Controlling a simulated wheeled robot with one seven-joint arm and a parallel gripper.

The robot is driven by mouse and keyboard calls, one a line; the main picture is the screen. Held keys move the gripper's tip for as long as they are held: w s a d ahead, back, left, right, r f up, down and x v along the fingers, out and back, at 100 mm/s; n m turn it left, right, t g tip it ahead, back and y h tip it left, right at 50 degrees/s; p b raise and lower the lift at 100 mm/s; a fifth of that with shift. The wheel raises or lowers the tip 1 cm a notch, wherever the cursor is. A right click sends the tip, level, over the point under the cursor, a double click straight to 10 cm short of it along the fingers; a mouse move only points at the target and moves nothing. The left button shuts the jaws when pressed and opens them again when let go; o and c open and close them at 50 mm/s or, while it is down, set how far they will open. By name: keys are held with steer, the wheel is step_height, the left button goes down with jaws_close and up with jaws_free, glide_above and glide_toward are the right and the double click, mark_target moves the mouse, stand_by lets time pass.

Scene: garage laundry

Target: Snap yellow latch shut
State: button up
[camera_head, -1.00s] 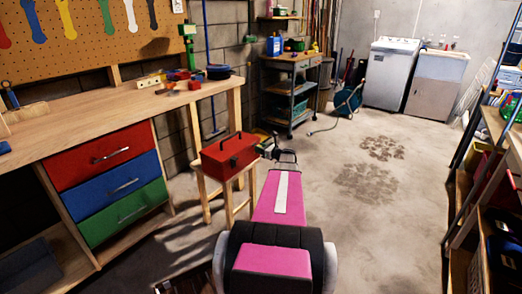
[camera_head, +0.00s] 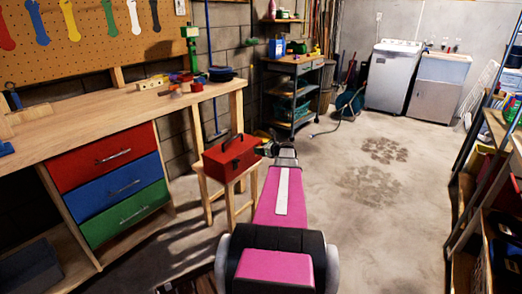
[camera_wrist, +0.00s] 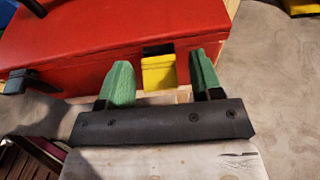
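The red toolbox (camera_head: 231,157) with a black top handle stands on a small wooden stool (camera_head: 232,194). In the wrist view its red side (camera_wrist: 100,38) fills the upper left. The yellow latch (camera_wrist: 158,72) is on that side, with a black piece directly above it. I cannot tell whether it is fastened. My gripper (camera_wrist: 163,82) is open, its two green fingers apart and pointing at the box. The latch shows in the gap between them, with nothing gripped. In the head view my gripper (camera_head: 268,149) is beside the box's right end, and the latch is hidden.
A black latch (camera_wrist: 18,82) sits farther left on the same box side. A wooden workbench (camera_head: 110,112) with coloured drawers stands left of the stool. A wheeled cart (camera_head: 292,95) is behind. Shelving (camera_head: 490,170) lines the right. The concrete floor (camera_head: 375,220) between is clear.

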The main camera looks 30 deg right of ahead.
steer(key=v, duration=1)
steer(key=shift+s+d, duration=0.2)
steer(key=shift+s, duration=0.15)
steer(key=shift+a, duration=0.1)
